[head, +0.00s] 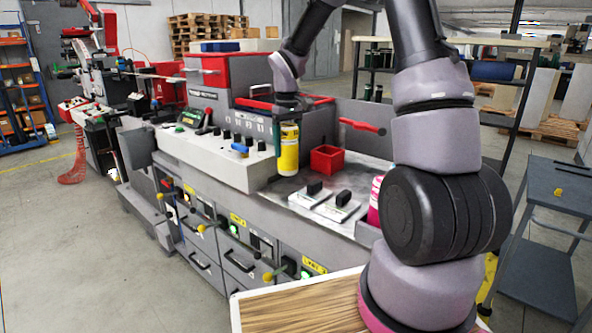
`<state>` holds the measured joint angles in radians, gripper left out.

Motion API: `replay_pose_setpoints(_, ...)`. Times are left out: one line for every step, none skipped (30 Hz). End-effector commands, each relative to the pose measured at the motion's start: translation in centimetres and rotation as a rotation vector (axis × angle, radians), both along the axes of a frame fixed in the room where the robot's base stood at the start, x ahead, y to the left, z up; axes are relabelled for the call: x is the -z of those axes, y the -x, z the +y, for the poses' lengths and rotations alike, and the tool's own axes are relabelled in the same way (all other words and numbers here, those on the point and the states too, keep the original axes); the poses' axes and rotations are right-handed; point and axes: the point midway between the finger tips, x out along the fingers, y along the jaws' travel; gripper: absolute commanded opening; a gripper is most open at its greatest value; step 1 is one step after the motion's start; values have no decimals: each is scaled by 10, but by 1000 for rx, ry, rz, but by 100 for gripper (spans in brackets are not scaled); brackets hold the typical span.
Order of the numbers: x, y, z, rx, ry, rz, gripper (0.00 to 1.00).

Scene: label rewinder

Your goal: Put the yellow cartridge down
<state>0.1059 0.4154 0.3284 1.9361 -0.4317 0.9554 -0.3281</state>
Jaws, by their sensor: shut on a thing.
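The yellow cartridge (288,150) is upright in the head view, over the back left of the machine's grey worktop. My gripper (288,120) comes down from above and is shut on the cartridge's dark top end. The fingertips are small and partly hidden in this view. The cartridge's lower end appears close to the worktop (283,190), but I cannot tell whether it touches it.
A red open box (327,159) stands right of the cartridge. Two white blocks with black knobs (314,194) lie in front of it. A pink cylinder (374,202) is partly behind my arm. A sloped control panel (217,150) borders the worktop on the left.

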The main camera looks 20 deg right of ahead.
Motion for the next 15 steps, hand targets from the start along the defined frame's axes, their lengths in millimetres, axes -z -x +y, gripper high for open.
replay_pose_setpoints(7,0,0,-1,-1,1,0)
replay_pose_setpoints(10,0,0,-1,0,0,0)
replay_pose_setpoints(13,0,0,0,0,0,0)
replay_pose_setpoints(15,0,0,0,0,0,0)
replay_pose_setpoints(17,0,0,0,1,-1,0)
replay_pose_setpoints(19,-1,0,0,1,-1,0)
replay_pose_setpoints(22,0,0,-1,1,-1,0)
replay_pose_setpoints(25,0,0,0,0,0,0)
replay_pose_setpoints(30,0,0,0,0,1,0)
replay_pose_setpoints(35,0,0,0,0,1,0)
replay_pose_setpoints(40,0,0,0,0,2,0)
replay_pose_setpoints(45,0,0,-1,1,2,0)
replay_pose_setpoints(49,0,0,0,0,1,0)
replay_pose_setpoints(52,0,0,1,0,1,0)
replay_pose_setpoints(54,0,0,1,0,0,0)
